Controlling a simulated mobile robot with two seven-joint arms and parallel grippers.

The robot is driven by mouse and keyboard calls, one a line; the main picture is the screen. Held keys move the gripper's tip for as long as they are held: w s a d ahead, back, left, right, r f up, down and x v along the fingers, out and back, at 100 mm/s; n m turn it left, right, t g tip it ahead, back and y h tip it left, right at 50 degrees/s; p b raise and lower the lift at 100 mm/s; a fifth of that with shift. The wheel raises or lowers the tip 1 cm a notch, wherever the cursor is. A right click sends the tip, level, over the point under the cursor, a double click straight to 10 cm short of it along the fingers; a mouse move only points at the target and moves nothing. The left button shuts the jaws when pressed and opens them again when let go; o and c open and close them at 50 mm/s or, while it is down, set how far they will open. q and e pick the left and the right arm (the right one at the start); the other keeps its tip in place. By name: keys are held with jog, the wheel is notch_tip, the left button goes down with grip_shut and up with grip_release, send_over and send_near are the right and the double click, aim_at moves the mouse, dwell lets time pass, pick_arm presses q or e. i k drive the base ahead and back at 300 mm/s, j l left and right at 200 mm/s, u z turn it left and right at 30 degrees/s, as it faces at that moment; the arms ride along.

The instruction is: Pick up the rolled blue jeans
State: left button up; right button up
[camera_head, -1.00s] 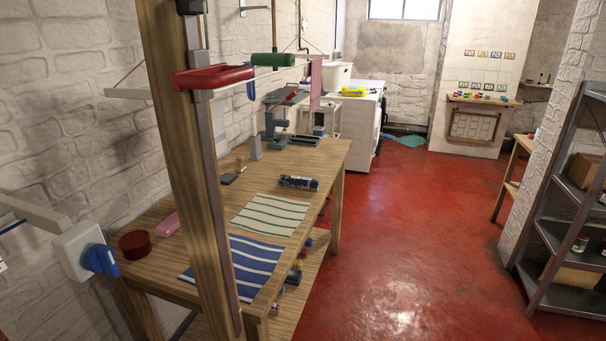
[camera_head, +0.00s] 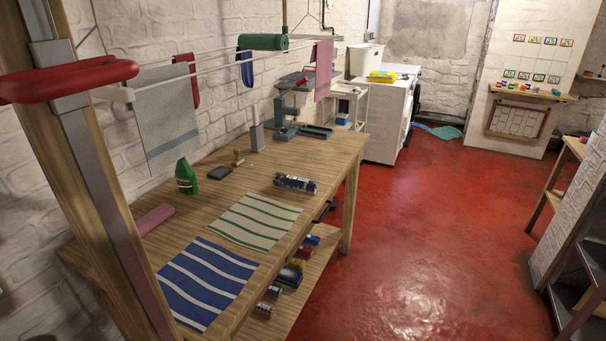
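A short dark-blue and whitish roll (camera_head: 296,183) lies on its side on the wooden workbench (camera_head: 240,176), near the bench's right edge. It may be the rolled blue jeans, but it is too small to tell for sure. Several small rolled or cylindrical items, some blue (camera_head: 289,276), sit on the bench's lower shelf; I cannot tell what they are. Neither of my grippers is in view.
A blue striped cloth (camera_head: 207,281) and a green striped cloth (camera_head: 255,221) lie flat on the bench. A pink roll (camera_head: 152,219) and green bottle (camera_head: 186,176) are behind. A wooden post (camera_head: 100,170) stands close at left. Red floor (camera_head: 420,240) is clear to the right.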

aim_at(279, 179)
jog(key=i+l+u, duration=0.1)
jog(key=l, duration=0.25)
jog(key=i+l+u, duration=0.15)
jog(key=l, duration=0.25)
jog(key=i+l+u, duration=0.1)
jog(key=i+l, duration=0.15)
jog(key=l, duration=0.15)
jog(key=i+l+u, duration=0.15)
jog(key=l, duration=0.3)
